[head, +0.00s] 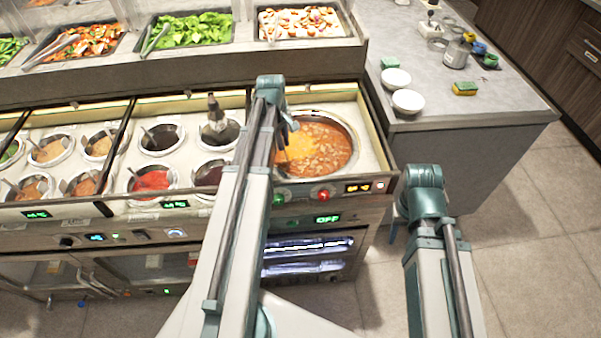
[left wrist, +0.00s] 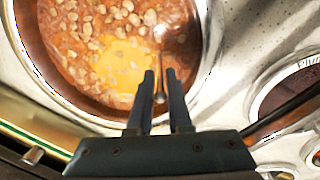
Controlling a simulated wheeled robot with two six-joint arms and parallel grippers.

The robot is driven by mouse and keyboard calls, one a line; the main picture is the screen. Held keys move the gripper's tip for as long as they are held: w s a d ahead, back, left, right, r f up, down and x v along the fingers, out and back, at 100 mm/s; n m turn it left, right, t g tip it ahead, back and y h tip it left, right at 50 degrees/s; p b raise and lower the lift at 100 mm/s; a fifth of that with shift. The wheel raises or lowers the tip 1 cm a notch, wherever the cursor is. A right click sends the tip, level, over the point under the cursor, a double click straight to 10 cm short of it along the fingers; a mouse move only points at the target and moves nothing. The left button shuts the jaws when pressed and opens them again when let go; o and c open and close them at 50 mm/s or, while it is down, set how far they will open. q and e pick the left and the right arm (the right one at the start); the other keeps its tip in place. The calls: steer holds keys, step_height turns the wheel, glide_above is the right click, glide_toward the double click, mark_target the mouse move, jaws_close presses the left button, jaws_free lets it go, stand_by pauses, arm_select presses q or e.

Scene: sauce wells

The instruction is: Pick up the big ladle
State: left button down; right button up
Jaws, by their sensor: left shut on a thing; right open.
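The big soup well (head: 335,122) holds orange-brown soup with pale lumps and a yellow patch. In the left wrist view the well's rim (left wrist: 207,45) curves around the soup. The big ladle (left wrist: 160,65) shows there as a thin metal handle running into the soup, its bowl mostly sunk in it. My left gripper (left wrist: 160,78) is shut on the ladle's handle. In the head view my left gripper (head: 283,150) is over the left part of the soup, and the ladle can hardly be made out. My right arm stands at the right; its gripper is hidden.
Smaller sauce wells with utensils, including one of red sauce (head: 150,180), lie left of the soup. Salad trays (head: 190,28) sit on the raised shelf behind. White bowls (head: 408,101) and a sponge (head: 464,89) are on the grey counter (head: 430,75) at the right.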

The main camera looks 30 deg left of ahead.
stand_by(0.4)
arm_select(q)
step_height(320, 180, up, 10)
steer(key=p, duration=1)
steer(key=shift+r, duration=0.15)
steer(key=shift+r+p, duration=0.45)
steer(key=shift+p, duration=0.2)
steer(key=w+d+r+p, duration=0.2)
steer(key=w+r+p, duration=0.2)
steer(key=r+p, duration=0.1)
step_height(320, 180, down, 14)
steer(key=b, duration=1.4)
steer(key=shift+s+a, duration=0.25)
steer(key=shift+s, duration=0.1)
steer(key=shift+d, duration=0.15)
